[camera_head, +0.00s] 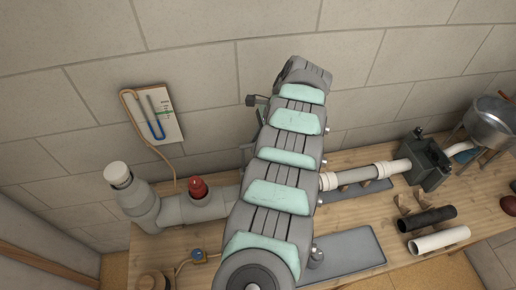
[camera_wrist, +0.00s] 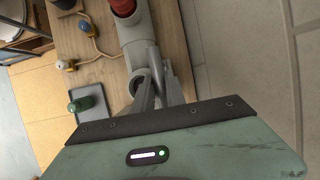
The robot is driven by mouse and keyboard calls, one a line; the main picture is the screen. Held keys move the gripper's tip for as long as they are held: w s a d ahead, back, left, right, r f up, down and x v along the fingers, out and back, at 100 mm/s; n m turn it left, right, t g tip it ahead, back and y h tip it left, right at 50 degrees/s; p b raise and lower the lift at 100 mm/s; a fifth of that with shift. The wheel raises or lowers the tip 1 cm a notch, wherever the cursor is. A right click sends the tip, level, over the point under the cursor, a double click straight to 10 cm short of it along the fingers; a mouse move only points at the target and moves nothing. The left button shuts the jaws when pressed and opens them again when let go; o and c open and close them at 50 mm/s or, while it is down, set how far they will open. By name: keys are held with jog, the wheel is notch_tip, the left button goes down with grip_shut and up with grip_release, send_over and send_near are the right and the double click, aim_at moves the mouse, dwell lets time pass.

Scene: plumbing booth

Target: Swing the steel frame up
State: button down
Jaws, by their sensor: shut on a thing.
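In the wrist view my gripper (camera_wrist: 155,85) reaches past its green housing to the grey pipe run. Its fingers are shut on a grey metal piece, which I take to be the steel frame (camera_wrist: 138,80). Only a small part of that piece shows, so its tilt is hard to tell. The grey pipe (camera_wrist: 137,40) with the red cap (camera_wrist: 122,4) lies just beyond the fingers. In the head view my arm covers the middle of the pipe run, and the gripper and most of the frame are hidden behind it.
A wide white-capped pipe (camera_head: 137,195) and the red-capped tee stand left of my arm. A white pipe (camera_head: 360,176) runs right to a dark grey box (camera_head: 425,160). Loose black (camera_head: 427,219) and white (camera_head: 440,239) pipes lie on the wooden bench. A gauge board (camera_head: 158,115) hangs behind.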

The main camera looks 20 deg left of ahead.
jog(key=shift+a, duration=0.2)
dwell(0.4)
jog(key=c, duration=1.6)
grip_release()
jog(key=shift+a, duration=0.1)
jog(key=shift+o, duration=1.2)
jog(key=shift+r, duration=0.1)
jog(key=r, duration=0.8)
jog(key=shift+w+r, duration=0.15)
jog(key=shift+w, duration=0.05)
notch_tip(320, 180, up, 12)
jog(key=p, duration=1)
jog(key=shift+s+p, duration=0.15)
jog(key=shift+p, duration=0.25)
jog(key=shift+f, duration=0.25)
jog(key=shift+c, duration=0.5)
